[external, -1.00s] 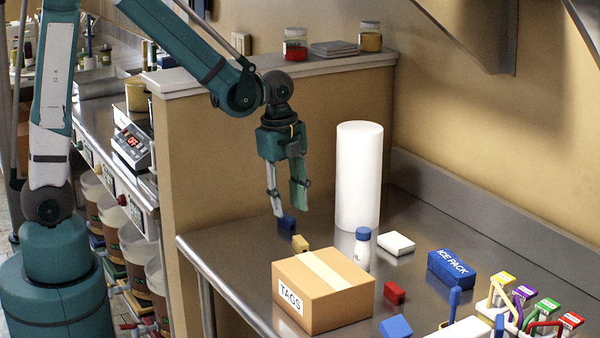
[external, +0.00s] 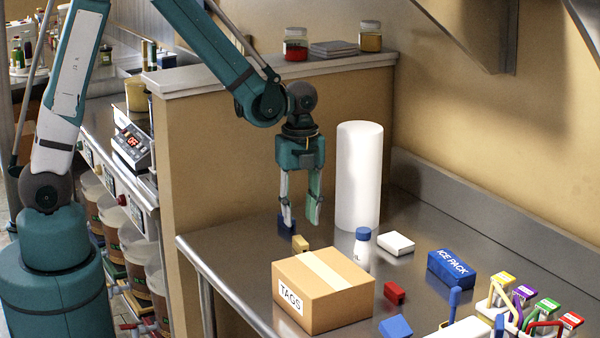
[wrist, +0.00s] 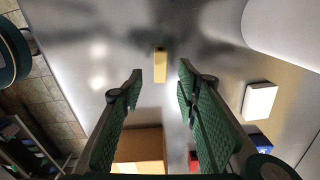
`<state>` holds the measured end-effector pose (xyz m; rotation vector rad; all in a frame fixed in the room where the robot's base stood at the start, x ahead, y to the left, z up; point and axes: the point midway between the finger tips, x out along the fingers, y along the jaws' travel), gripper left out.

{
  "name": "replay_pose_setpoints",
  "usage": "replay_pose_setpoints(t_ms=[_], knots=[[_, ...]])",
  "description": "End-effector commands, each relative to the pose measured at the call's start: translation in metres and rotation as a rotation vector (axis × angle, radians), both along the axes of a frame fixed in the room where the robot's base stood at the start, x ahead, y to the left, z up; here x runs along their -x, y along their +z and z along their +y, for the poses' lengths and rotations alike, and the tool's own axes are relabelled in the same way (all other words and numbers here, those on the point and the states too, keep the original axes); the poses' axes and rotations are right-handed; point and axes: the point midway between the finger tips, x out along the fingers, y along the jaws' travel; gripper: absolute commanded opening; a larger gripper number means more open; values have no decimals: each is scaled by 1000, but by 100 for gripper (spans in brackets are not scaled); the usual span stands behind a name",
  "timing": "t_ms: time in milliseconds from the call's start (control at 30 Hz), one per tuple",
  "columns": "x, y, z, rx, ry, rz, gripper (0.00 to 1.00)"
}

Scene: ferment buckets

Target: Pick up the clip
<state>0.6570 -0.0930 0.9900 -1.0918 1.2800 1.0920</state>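I cannot tell for sure which small piece is the clip. A small tan-yellow block (external: 301,244) lies on the steel table behind the cardboard box; it also shows in the wrist view (wrist: 160,66), ahead of the gap between my fingers. A dark blue block (external: 287,226) shows by my left fingertip in the external view; I cannot make it out in the wrist view. My gripper (external: 301,222) points down above the table, with its fingers apart and nothing between them; its open fingers also show in the wrist view (wrist: 160,78).
The cardboard TAGS box (external: 322,290) stands in front. A white cylinder (external: 359,175), a blue-capped bottle (external: 363,250), a white block (external: 396,243), a red block (external: 394,293) and an ice pack (external: 451,268) stand to the right. Coloured tags (external: 525,300) fill the front right.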

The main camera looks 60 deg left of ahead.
Motion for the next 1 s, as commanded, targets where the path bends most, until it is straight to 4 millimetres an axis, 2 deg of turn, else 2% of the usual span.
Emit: replay_pose_setpoints(t_ms=[433,1000], knots=[[0,-24,0,0,1,0,32],[0,-32,-1,0,1,0,32]])
